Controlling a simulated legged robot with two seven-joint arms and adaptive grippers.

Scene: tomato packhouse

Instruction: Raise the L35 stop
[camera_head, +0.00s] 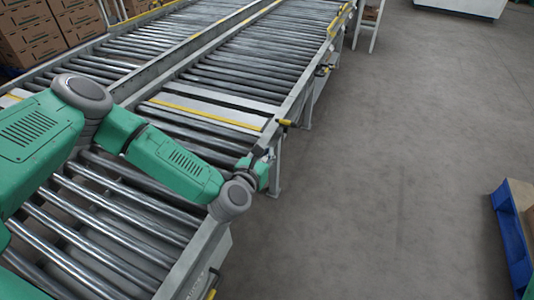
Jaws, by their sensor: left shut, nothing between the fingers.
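My left arm reaches in from the left across the rollers, and my left gripper (259,153) is at the near conveyor's right side rail. It is small and dark in the view, shut, with nothing seen between its fingers. A pale cross plate with a yellow stripe (205,114) lies between the rollers just beyond it. A small yellow-tipped lever (287,122) sticks out from the rail a little beyond and right of the gripper, apart from it. No L35 label can be read, so I cannot tell which part is that stop. My right gripper is out of view.
Roller conveyors (240,70) run away to the upper right. Another yellow-tipped lever (326,68) sits farther along the rail. Cardboard boxes (30,42) stand at the upper left. A blue pallet (512,240) lies at right. The grey floor (400,150) between is clear.

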